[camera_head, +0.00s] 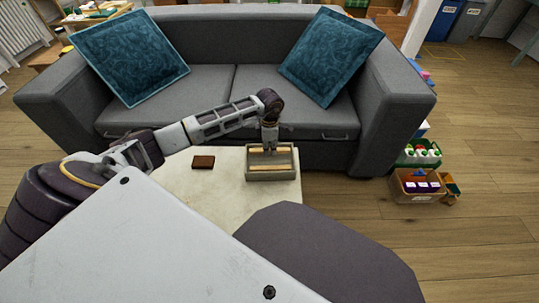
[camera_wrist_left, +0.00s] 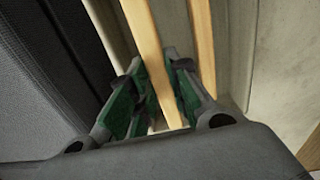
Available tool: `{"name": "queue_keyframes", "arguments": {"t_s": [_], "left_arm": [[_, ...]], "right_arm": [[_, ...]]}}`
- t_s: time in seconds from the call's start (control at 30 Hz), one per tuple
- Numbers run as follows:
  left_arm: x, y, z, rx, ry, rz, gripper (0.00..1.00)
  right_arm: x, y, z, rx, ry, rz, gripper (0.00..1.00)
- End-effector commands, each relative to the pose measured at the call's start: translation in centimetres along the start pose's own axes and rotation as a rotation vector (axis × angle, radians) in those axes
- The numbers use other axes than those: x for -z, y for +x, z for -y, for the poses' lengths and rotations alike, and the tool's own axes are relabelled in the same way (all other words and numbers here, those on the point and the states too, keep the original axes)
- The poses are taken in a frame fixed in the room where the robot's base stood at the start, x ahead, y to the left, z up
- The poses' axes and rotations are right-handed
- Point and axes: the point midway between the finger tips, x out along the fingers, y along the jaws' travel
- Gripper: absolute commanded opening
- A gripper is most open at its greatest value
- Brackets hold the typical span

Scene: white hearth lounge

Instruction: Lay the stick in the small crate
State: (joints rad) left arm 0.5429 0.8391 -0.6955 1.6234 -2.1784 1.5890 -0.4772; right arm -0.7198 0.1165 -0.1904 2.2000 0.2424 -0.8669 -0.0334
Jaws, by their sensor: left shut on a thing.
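The small crate (camera_head: 272,176) is a grey, open-topped box near the right edge of the pale table. My left gripper (camera_head: 269,149) points down at the crate's rear part. In the left wrist view its green-padded fingers (camera_wrist_left: 157,98) are shut on a light wooden stick (camera_wrist_left: 148,50). The held stick is at or just inside the crate opening; whether it touches the floor cannot be told. A second wooden stick (camera_wrist_left: 203,45) lies roughly parallel beside it, and shows in the crate's front part in the head view (camera_head: 268,167). My right gripper is not in view.
A small brown block (camera_head: 203,162) lies on the pale table (camera_head: 205,190), left of the crate. A grey sofa (camera_head: 225,90) with two teal cushions stands close behind. Boxes of goods (camera_head: 418,187) stand on the floor at right.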

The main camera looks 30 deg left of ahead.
Motion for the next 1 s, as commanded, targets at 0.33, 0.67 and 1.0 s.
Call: {"name": "queue_keyframes", "arguments": {"t_s": [0.33, 0.67, 1.0], "left_arm": [[0.0, 3.6, 0.0, 0.000, -0.001, 0.000, 0.00], [0.0, 3.6, 0.0, 0.000, -0.001, 0.000, 0.00], [0.1, 3.9, 0.0, 0.000, -0.001, -0.001, 0.27]], "right_arm": [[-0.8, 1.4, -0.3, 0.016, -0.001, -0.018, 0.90], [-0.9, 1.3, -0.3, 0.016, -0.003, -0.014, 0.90], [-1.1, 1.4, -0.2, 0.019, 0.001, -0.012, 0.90]]}}
